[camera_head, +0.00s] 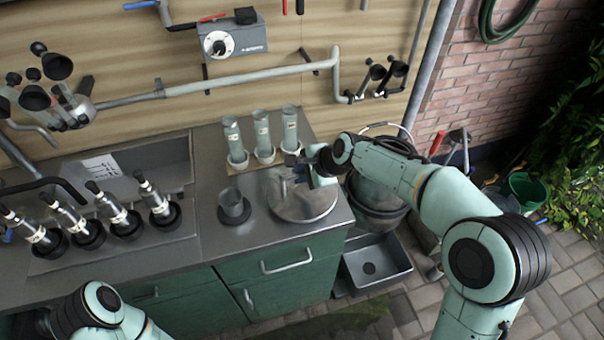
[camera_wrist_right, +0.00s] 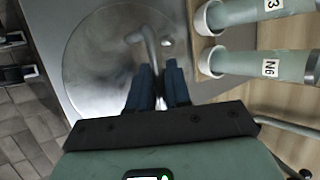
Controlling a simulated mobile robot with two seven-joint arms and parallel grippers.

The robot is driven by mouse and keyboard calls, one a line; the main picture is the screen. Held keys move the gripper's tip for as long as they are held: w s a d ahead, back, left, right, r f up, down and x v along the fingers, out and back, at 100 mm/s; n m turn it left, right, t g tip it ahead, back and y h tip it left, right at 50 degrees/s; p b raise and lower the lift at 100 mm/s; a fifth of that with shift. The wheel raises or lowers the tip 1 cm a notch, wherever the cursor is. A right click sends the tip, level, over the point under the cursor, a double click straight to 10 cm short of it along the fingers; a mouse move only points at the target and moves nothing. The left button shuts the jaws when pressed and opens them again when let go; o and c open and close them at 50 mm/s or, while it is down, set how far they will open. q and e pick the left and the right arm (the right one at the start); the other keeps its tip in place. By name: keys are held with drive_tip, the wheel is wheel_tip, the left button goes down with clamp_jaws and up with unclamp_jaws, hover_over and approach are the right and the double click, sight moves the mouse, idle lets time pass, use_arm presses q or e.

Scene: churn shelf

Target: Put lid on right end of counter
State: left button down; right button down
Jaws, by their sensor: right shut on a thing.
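The lid (camera_head: 310,208) is a round, flat metal disc with a bent handle. It lies level at the right end of the counter (camera_head: 262,238), close to its front and right edges. I cannot tell whether it touches the top or is just above it. My right gripper (camera_head: 294,172) is over the lid, shut on its handle. In the right wrist view the fingers (camera_wrist_right: 158,82) are close together at the handle (camera_wrist_right: 148,38), with the lid (camera_wrist_right: 95,60) beyond them. My left forearm shows at the bottom left, but its gripper is out of view.
Labelled tubes (camera_head: 262,130) stand in white cups behind the lid. A small metal cup (camera_head: 233,205) sits left of it. Several metal cylinders (camera_head: 155,200) stand farther left. A dark bucket (camera_head: 378,200) and a grey basin (camera_head: 375,262) are beyond the counter's right end.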

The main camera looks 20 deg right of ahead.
drive_tip(key=shift+r, duration=0.1)
drive_tip(key=c, duration=1.1)
unclamp_jaws()
drive_tip(key=shift+o, duration=0.2)
drive_tip(key=shift+r, duration=0.15)
drive_tip(key=v, duration=1.1)
drive_tip(key=shift+s+d+r+p, duration=0.2)
drive_tip(key=shift+s+d+p, duration=0.05)
drive_tip(key=shift+p, duration=0.2)
